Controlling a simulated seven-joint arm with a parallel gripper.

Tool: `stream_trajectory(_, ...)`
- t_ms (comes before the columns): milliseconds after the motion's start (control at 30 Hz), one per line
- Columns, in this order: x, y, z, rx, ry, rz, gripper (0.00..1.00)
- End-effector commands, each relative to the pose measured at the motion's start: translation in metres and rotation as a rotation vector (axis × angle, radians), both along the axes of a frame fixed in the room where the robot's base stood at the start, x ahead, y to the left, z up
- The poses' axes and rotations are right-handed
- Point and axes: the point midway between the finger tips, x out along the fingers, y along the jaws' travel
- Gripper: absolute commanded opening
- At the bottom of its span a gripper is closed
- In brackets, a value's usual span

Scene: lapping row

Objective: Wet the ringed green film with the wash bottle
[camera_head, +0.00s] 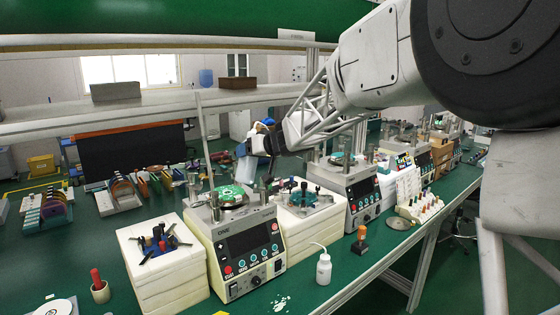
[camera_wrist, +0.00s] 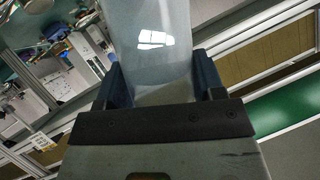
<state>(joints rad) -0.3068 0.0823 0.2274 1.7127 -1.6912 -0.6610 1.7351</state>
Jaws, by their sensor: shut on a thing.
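My gripper (camera_head: 262,146) is shut on a pale, translucent bottle (camera_head: 244,167), held above and just behind the front lapping machine (camera_head: 245,245). In the wrist view the bottle (camera_wrist: 150,40) sits between the two dark blue fingers of my gripper (camera_wrist: 163,85); its top and spout are out of that view. A green film (camera_head: 232,195) lies on the round plate of the front machine, below and left of the bottle. Another green film (camera_head: 343,158) shows on the machine further right. I cannot tell which film is ringed.
A small white bottle with a bent spout (camera_head: 323,270) stands at the bench front, beside an orange-topped stamp-like item (camera_head: 361,240). White block stacks (camera_head: 165,275) flank the front machine. A shelf (camera_head: 150,115) runs behind. Upright posts stand around the plates.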

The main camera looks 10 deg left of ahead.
Motion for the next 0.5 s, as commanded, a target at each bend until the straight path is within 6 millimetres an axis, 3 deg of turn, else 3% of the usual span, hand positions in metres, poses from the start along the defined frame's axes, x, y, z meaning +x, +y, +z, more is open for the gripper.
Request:
stream_trajectory(33, -0.007, 0.017, 0.007, 0.0, -0.003, 0.031, 0.29)
stream_trajectory(300, -0.043, 0.094, 0.028, 0.002, 0.002, 0.184, 0.29)
stream_trajectory(500, -0.057, 0.136, 0.028, 0.003, 0.008, 0.277, 0.29)
